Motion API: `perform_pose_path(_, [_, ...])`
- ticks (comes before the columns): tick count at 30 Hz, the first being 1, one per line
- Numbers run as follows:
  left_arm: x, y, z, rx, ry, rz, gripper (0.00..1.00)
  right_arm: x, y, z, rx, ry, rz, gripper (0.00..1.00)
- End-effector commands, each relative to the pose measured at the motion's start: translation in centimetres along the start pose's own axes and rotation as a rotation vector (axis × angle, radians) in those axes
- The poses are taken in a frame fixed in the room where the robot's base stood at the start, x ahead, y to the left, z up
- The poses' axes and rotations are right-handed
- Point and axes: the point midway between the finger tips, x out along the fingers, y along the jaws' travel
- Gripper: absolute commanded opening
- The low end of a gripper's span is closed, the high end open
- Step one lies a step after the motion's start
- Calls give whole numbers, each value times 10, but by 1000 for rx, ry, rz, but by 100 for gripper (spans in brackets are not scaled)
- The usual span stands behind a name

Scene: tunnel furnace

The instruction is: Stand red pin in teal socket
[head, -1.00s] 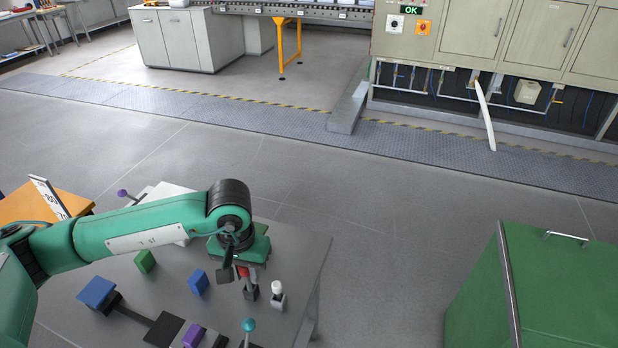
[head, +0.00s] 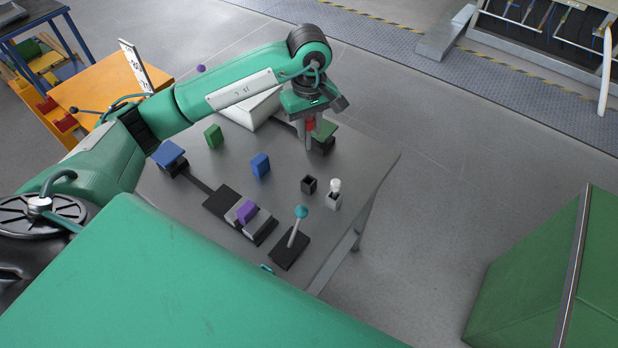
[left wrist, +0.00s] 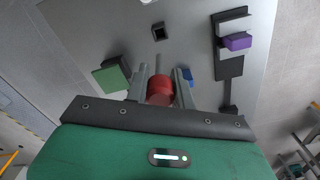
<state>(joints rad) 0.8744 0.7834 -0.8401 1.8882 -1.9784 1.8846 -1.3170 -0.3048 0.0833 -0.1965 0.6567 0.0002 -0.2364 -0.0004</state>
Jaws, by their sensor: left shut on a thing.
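The red pin (head: 311,124) is between the fingers of my left gripper (head: 309,138), above the far right part of the grey table. In the left wrist view, the red pin (left wrist: 160,90) has a thick red end and a thin grey shaft, with the fingers (left wrist: 160,86) on both sides. A dark square socket (head: 309,184) stands empty on the table; it also shows in the left wrist view (left wrist: 158,28). A small teal piece (head: 266,268) shows at the table's near edge, mostly hidden; I cannot tell if it is the teal socket. My right gripper is out of view.
A green-topped block (head: 325,130) is close by the left gripper. A white-topped peg (head: 334,187) stands in a light socket near the right edge. A teal-knobbed lever (head: 301,213), a purple block (head: 246,211), a blue block (head: 260,165) and a green block (head: 213,136) occupy the table.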

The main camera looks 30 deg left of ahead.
Motion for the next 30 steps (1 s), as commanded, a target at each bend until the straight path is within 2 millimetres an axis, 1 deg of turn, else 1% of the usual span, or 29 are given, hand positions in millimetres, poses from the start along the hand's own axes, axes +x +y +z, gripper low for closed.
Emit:
perform_pose_path(1, [13, -1, 1, 1, -5, -6, 3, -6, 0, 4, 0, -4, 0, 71])
perform_pose_path(3, [32, -1, 2, 1, -5, -6, 3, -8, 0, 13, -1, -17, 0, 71])
perform_pose_path(6, [59, -1, 2, 2, -5, -5, 3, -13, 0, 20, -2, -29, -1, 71])
perform_pose_path(9, [85, -1, 2, 2, -4, -5, 3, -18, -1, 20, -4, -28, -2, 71])
perform_pose_path(12, [105, 0, 1, 3, -4, -3, 3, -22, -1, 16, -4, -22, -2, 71])
perform_pose_path(15, [119, 0, 1, 3, -2, -1, 3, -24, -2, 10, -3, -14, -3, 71])
perform_pose_path(18, [125, 0, 0, 4, -1, 1, 3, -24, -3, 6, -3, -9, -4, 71])
perform_pose_path(22, [135, 0, 1, 5, -2, -2, 3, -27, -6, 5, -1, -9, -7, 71])
perform_pose_path(27, [161, 0, 1, 4, -3, -1, 3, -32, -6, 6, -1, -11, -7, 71])
perform_pose_path(30, [168, 0, 1, 4, -1, -1, 3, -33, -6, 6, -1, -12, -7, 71])
